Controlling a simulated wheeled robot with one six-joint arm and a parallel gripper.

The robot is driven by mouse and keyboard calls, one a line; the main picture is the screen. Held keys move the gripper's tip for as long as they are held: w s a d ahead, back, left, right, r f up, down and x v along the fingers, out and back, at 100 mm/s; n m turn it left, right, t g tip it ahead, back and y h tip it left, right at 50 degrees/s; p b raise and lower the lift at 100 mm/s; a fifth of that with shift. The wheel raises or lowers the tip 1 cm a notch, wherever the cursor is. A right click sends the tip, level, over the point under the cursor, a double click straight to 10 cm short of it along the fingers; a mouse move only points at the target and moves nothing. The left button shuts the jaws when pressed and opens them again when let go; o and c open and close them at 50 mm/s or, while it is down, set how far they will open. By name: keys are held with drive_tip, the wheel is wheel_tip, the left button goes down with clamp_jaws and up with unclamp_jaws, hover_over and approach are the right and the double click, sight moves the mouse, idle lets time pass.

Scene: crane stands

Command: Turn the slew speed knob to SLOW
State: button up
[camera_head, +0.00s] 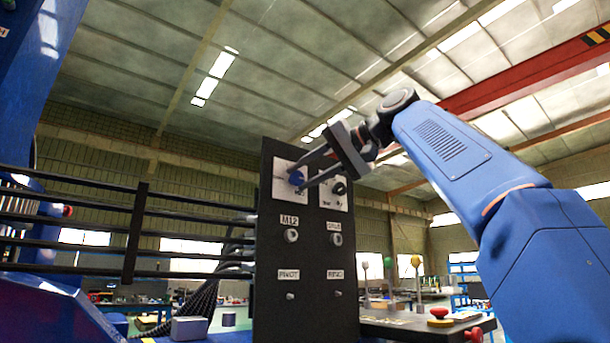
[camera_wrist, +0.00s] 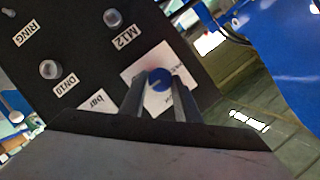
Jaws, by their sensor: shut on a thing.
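The blue round knob (camera_head: 297,178) sits on a white label plate at the top left of a black upright panel (camera_head: 312,262). It also shows in the wrist view (camera_wrist: 159,79), with a pale pointer line across its face. My gripper (camera_head: 299,180) reaches the panel from the upper right, and its two grey fingers are shut on the knob from both sides. The fingers also show in the wrist view (camera_wrist: 160,92). The print around the knob is too blurred to read, and the fingers hide part of the plate, so I cannot tell which setting the pointer marks.
A dark gauge or dial (camera_head: 339,188) sits right of the knob. Fittings marked M12 (camera_head: 291,235), PIVOT and RING are lower on the panel. Black rails (camera_head: 120,235) run to the left. A bench with a red button (camera_head: 439,312) stands at the lower right.

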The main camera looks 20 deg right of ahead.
drive_tip(key=shift+f, duration=0.1)
idle(0.3)
drive_tip(key=o, duration=1)
drive_tip(key=shift+o, duration=0.2)
drive_tip(key=v, duration=1.7)
drive_tip(key=shift+d, duration=0.15)
drive_tip(key=shift+s, duration=0.15)
idle(0.4)
